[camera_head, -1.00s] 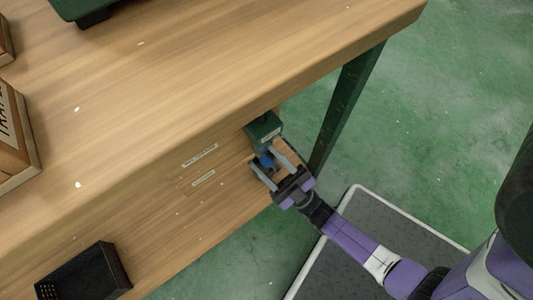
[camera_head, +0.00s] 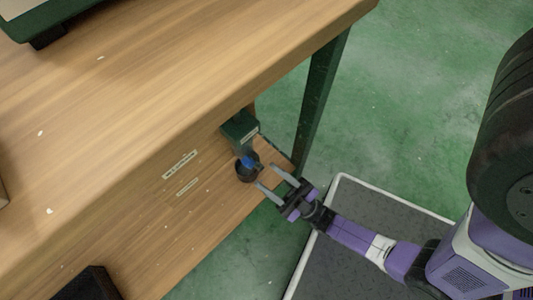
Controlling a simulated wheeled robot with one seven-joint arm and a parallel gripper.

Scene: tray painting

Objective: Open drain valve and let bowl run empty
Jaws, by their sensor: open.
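A dark green block (camera_head: 240,127) with a pale label sits at the table's front edge near its right corner. A small blue part (camera_head: 248,161) shows just below it and looks like the valve handle; I cannot tell its setting. A dark round cup-like thing (camera_head: 244,175) is under the blue part; its contents are not clear. My gripper (camera_head: 266,176) is open and empty, its two grey fingers pointing at the cup-like thing from the lower right, beside the blue part and not around it. I cannot make out any flow or a bowl's inside.
The wooden table (camera_head: 190,90) has a lower shelf with two pale label strips (camera_head: 180,164). A green table leg (camera_head: 318,100) stands right of the valve. A black box (camera_head: 88,285) is at the lower left.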

